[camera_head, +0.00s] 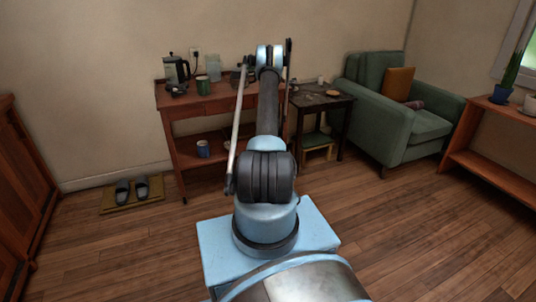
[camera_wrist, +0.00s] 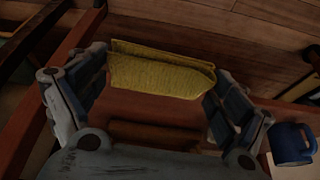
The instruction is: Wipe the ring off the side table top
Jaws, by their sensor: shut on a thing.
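The side table (camera_head: 322,100) is the small dark table between the red-brown desk and the green armchair in the head view. Its top is partly hidden by my arm, and I cannot make out a ring on it. My gripper (camera_wrist: 158,70) is shut on a yellow cloth-like piece (camera_wrist: 160,77), which spans the gap between the fingers in the wrist view. In the head view my arm mostly hides the gripper, and the yellow piece cannot be made out there.
The red-brown desk (camera_head: 200,104) holds a kettle (camera_head: 176,70) and a green mug (camera_head: 202,85). A small light item (camera_head: 320,81) and a yellowish dish (camera_head: 332,93) are on the side table. The armchair (camera_head: 420,125) stands right.

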